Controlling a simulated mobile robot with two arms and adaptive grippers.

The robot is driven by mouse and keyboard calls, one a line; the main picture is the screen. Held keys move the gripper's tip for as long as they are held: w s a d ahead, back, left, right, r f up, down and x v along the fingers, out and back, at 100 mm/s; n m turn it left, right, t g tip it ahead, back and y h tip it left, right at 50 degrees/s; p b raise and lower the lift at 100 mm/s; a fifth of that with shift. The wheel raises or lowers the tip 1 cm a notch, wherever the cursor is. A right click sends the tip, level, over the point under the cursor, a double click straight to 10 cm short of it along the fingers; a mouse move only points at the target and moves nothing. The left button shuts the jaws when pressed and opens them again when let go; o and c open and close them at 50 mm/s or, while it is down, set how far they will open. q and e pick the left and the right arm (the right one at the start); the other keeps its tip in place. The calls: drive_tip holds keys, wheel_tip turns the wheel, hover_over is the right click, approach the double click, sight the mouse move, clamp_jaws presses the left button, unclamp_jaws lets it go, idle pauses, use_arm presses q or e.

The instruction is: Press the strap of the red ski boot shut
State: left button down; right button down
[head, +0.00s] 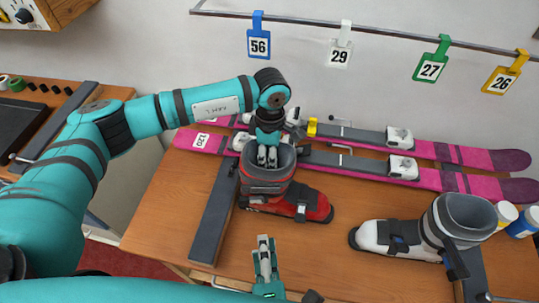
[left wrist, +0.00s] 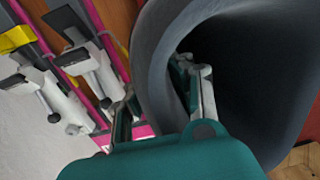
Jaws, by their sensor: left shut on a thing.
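The red ski boot (head: 318,206) stands on the wooden bench with its toe to the right and its grey cuff open at the top. A dark strap (head: 299,199) shows over its instep; I cannot tell whether it is shut. My left gripper (head: 267,163) reaches down at the boot's top and is shut on the cuff wall. In the left wrist view one finger is outside the grey cuff (left wrist: 180,35) and the other inside it. My right gripper (head: 266,243) is below the boot in the picture, apart from it; its fingers look close together.
A white ski boot (head: 372,236) stands to the right, near paint-like jars (head: 507,213). Pink skis (head: 455,180) lie behind the boots. A dark bar (head: 214,212) lies left of the red boot. Numbered tags (head: 430,68) hang on a rail. The bench between the boots is clear.

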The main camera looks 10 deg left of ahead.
use_arm(q)
drive_tip(key=shift+r, duration=0.1)
drive_tip(key=c, duration=1.1)
unclamp_jaws()
drive_tip(key=shift+w+r, duration=0.2)
drive_tip(key=shift+r, duration=3.8)
